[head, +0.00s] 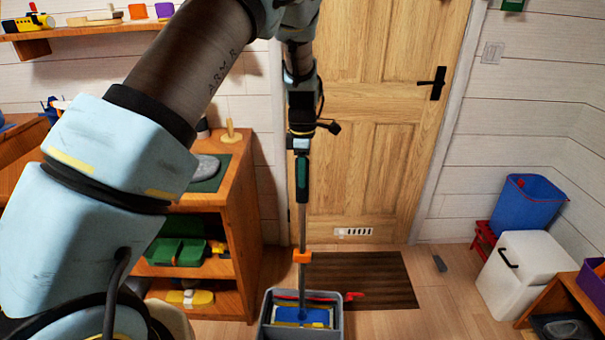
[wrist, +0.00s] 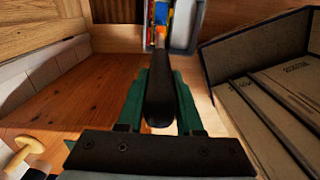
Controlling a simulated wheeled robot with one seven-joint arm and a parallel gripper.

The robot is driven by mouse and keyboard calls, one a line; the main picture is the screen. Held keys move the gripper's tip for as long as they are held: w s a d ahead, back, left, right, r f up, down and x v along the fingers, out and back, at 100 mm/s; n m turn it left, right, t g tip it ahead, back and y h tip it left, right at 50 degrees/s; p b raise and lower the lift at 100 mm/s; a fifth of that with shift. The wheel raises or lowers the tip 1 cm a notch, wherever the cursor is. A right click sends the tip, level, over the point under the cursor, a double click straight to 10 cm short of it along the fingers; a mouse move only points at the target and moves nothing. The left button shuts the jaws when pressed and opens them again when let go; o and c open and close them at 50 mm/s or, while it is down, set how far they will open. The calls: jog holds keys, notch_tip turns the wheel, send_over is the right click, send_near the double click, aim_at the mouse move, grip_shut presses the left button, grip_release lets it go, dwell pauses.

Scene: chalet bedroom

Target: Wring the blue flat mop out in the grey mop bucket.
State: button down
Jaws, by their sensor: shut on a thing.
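My gripper (head: 302,168) is shut on the upper part of the mop's pole, in front of the door. In the wrist view my gripper (wrist: 162,100) has its green fingers on both sides of the black handle. The blue flat mop (head: 303,314) hangs nearly upright below, with an orange collar on its pole. Its blue head lies within the outline of the grey mop bucket (head: 338,326). I cannot tell whether it touches the bottom. The bucket's front is cut off by the picture edge.
A wooden shelf unit (head: 246,210) stands close on the left. A brown slatted mat (head: 385,275) lies behind the bucket before the wooden door (head: 365,120). A white bin (head: 520,275) and a blue tub (head: 527,200) stand at right. Floor between bucket and bin is mostly clear.

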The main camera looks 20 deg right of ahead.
jog(key=shift+c, duration=2.4)
grip_release()
jog(key=shift+f, duration=0.1)
notch_tip(320, 180, up, 11)
jog(key=b, duration=0.2)
jog(key=shift+b, duration=0.35)
jog(key=s+a+m, duration=0.2)
jog(key=a+m, duration=0.6)
jog(key=a, duration=1.9)
jog(key=s+a+f+m+t, duration=0.1)
jog(key=s+a+f+m, duration=0.1)
jog(key=s+a+m, duration=0.3)
jog(key=s+a, duration=0.4)
jog(key=shift+a+m+t, duration=0.3)
jog(key=shift+a, duration=0.05)
